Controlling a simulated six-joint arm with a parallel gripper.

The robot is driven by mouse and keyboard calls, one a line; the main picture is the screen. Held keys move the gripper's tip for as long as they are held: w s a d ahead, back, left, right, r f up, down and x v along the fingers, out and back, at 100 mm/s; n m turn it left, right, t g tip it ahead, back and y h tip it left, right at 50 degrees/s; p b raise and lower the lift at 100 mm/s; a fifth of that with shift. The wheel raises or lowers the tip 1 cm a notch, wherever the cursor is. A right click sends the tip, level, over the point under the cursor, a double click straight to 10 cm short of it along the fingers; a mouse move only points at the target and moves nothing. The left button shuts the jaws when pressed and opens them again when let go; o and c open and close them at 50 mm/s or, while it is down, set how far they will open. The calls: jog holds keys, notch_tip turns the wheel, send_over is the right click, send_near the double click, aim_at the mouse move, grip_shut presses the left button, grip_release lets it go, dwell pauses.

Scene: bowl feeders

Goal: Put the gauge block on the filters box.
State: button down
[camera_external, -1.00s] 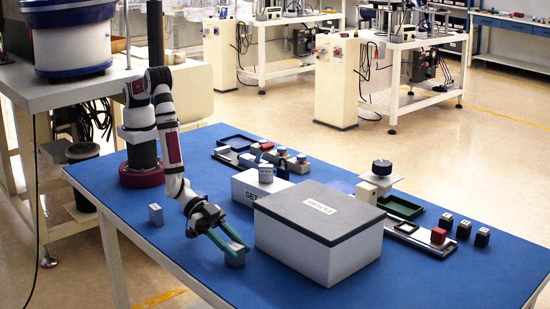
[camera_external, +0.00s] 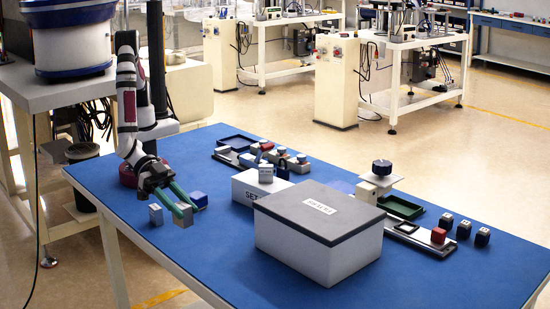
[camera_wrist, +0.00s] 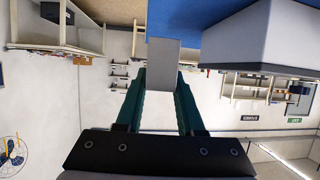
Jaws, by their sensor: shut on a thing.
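My gripper (camera_external: 183,205) has green fingers and is shut on a plain grey block, likely the gauge block (camera_external: 183,215). It holds the block above the left part of the blue table. In the wrist view the block (camera_wrist: 162,56) sits between the fingertips (camera_wrist: 162,72). A large white box with a dark grey lid (camera_external: 290,200) stands right of the gripper, well apart from it. Its label is too small to read surely, so I cannot confirm it is the filters box. The lid top is bare. The box also shows at upper right in the wrist view (camera_wrist: 265,40).
Trays and small parts lie behind. The front table area is clear.

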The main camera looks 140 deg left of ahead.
jog(key=w+a+r+n+y, duration=0.2)
jog(key=w+a+r, duration=0.3)
jog(key=a+r, duration=0.25)
jog(key=w+a+r+n+y, duration=0.2)
jog(key=w+a+r, duration=0.35)
jog(key=a, duration=0.35)
send_over(310, 203)
jog(key=shift+g, duration=0.4)
jog(key=f, duration=0.6)
jog(key=shift+s+d+f, duration=0.15)
jog(key=shift+s, duration=0.05)
jog(key=f, duration=0.4)
jog(key=shift+w+a, duration=0.15)
jog(key=shift+a, duration=0.1)
jog(key=shift+f, duration=0.2)
jog(key=shift+f, duration=0.1)
jog(key=c, duration=0.5)
grip_release()
